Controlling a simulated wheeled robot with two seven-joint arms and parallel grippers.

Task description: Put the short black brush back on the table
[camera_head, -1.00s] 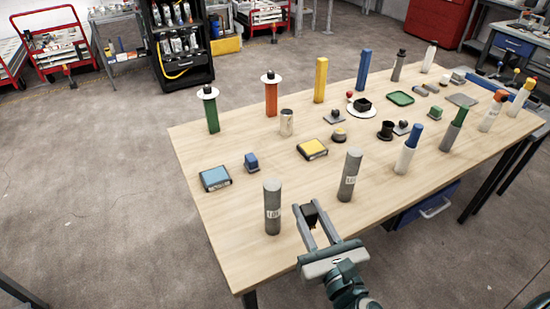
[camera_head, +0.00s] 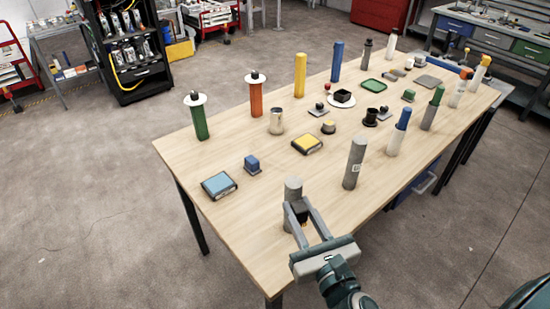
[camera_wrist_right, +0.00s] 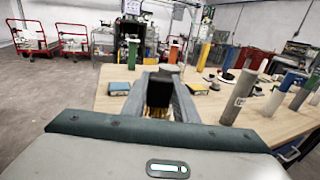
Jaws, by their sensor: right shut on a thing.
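My right gripper (camera_head: 297,208) is shut on the short black brush (camera_head: 301,211), a dark block with brownish bristles below it. The brush also shows between the fingers in the right wrist view (camera_wrist_right: 158,92). Gripper and brush are over the near left part of the wooden table (camera_head: 250,215), directly in front of a grey cylinder (camera_head: 293,186) that they partly hide. I cannot tell whether the brush touches the table top or that cylinder. My left gripper is not in view.
A second grey cylinder (camera_head: 354,163) stands to the right. A blue-topped box (camera_head: 219,184) and a small blue block (camera_head: 252,163) lie to the left. Several upright coloured posts and small parts fill the far side. Bare wood lies left of the gripper.

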